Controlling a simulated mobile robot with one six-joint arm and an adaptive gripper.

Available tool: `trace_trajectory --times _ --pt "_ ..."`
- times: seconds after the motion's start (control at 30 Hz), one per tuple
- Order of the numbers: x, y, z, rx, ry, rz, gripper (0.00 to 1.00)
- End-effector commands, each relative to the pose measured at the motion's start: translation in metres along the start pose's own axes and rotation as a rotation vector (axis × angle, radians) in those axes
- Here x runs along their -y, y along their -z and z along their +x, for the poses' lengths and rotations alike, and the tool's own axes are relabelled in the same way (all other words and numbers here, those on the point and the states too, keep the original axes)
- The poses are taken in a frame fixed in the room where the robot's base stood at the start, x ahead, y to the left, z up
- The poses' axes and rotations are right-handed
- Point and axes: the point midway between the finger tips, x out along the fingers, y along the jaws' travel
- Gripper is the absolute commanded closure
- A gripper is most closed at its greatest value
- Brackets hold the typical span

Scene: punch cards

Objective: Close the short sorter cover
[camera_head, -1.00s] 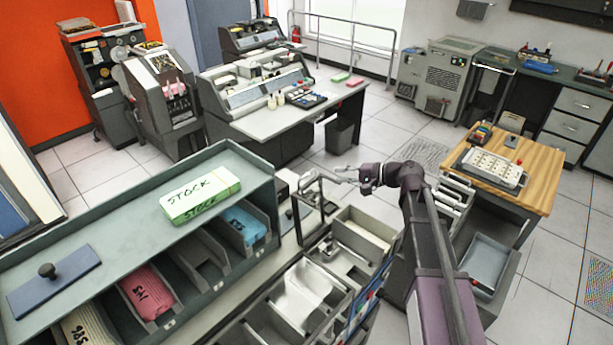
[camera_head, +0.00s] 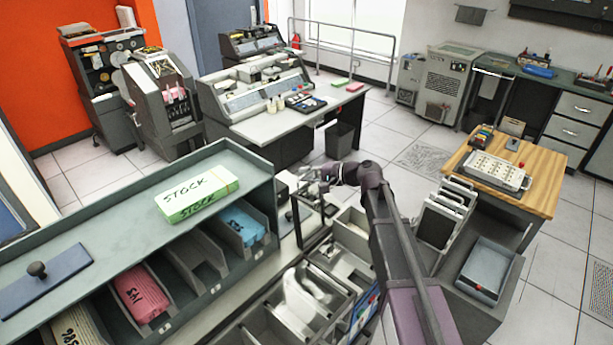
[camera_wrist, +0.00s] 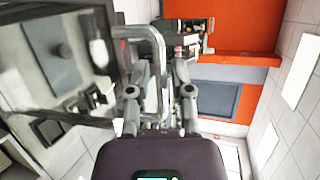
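The short sorter cover (camera_head: 309,214) looks like a clear, dark-framed panel standing up on the sorter, near the centre of the head view. In the wrist view a see-through panel (camera_wrist: 60,65) fills the left side, with a bent metal handle (camera_wrist: 152,42) at its edge. My gripper (camera_head: 316,178) is at the top of this cover in the head view. In the wrist view my gripper (camera_wrist: 160,70) has its fingers apart, with the handle between them. I cannot tell whether either finger touches it.
The sorter's metal trays (camera_head: 305,292) lie below and in front. A grey-green shelf (camera_head: 110,215) with a STOCK box (camera_head: 197,193) and card bins stands at left. A wood-topped cart (camera_head: 535,182) stands at right. Free floor lies behind the sorter.

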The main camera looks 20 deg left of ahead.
Motion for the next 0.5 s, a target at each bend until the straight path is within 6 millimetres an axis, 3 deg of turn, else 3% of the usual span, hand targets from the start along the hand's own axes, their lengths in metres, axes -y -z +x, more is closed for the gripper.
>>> trace_trajectory --times 0.23,0.27,0.33,0.37,0.5 --pt "0.0001 -0.0001 0.0004 0.000 0.000 0.000 0.72" --pt "0.0001 -0.0001 0.0004 0.000 0.000 0.000 0.75" --pt "0.0001 0.0000 0.0003 0.000 0.000 0.000 0.95" --pt "0.0001 0.0000 0.0003 0.000 0.000 0.000 1.00" --pt "0.0001 0.0000 0.0002 0.000 0.000 0.000 1.00"
